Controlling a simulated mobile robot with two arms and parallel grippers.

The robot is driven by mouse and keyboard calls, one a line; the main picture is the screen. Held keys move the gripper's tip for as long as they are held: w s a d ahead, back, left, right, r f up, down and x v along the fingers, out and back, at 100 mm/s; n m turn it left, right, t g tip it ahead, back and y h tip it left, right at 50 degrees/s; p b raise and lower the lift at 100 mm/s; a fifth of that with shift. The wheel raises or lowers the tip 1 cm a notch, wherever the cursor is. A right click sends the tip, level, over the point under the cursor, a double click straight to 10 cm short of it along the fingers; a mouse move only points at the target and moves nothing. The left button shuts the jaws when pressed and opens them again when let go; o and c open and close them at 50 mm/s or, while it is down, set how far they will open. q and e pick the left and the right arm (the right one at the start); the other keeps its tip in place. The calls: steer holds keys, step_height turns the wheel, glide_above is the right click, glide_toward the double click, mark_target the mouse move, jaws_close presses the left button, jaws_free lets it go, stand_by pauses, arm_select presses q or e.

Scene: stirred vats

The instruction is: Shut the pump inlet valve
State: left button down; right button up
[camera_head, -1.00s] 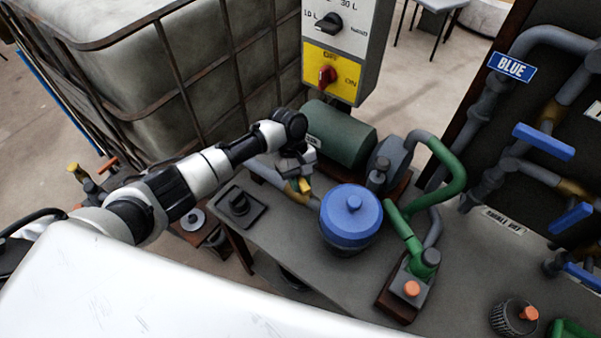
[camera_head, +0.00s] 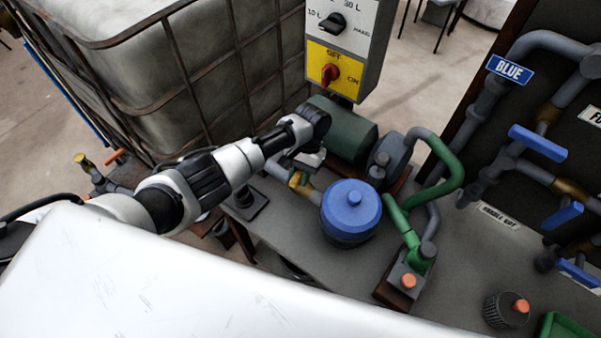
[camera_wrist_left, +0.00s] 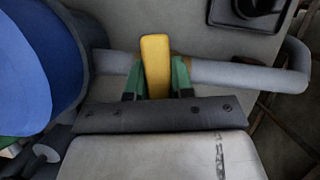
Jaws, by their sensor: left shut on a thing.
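The pump inlet valve is a yellow lever (camera_head: 296,181) on the grey inlet pipe, left of the blue-lidded round pot (camera_head: 351,208). My left gripper (camera_head: 305,163) is at this valve and partly hides it. In the left wrist view the yellow lever (camera_wrist_left: 155,63) stands between the green fingertips of my left gripper (camera_wrist_left: 156,80), which is shut on it. There the lever lies across the grey pipe (camera_wrist_left: 245,76), nearly square to it. The green pump motor (camera_head: 342,132) is just behind the gripper. My right gripper is not in view.
A control box (camera_head: 345,45) with a red knob hangs above the motor. A caged tank (camera_head: 150,70) stands at the left. Green pipes (camera_head: 405,225) run right of the pot, and blue-handled valves (camera_head: 537,143) are on the right.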

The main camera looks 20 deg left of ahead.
arm_select(q)
steer(key=shift+m+y, duration=0.4)
steer(key=shift+m, duration=0.6)
steer(key=shift+w, duration=0.1)
steer(key=c, duration=1)
jaws_free()
steer(key=shift+r, duration=0.1)
steer(key=b+v, duration=0.1)
steer(key=v, duration=0.9)
steer(key=shift+r, duration=0.4)
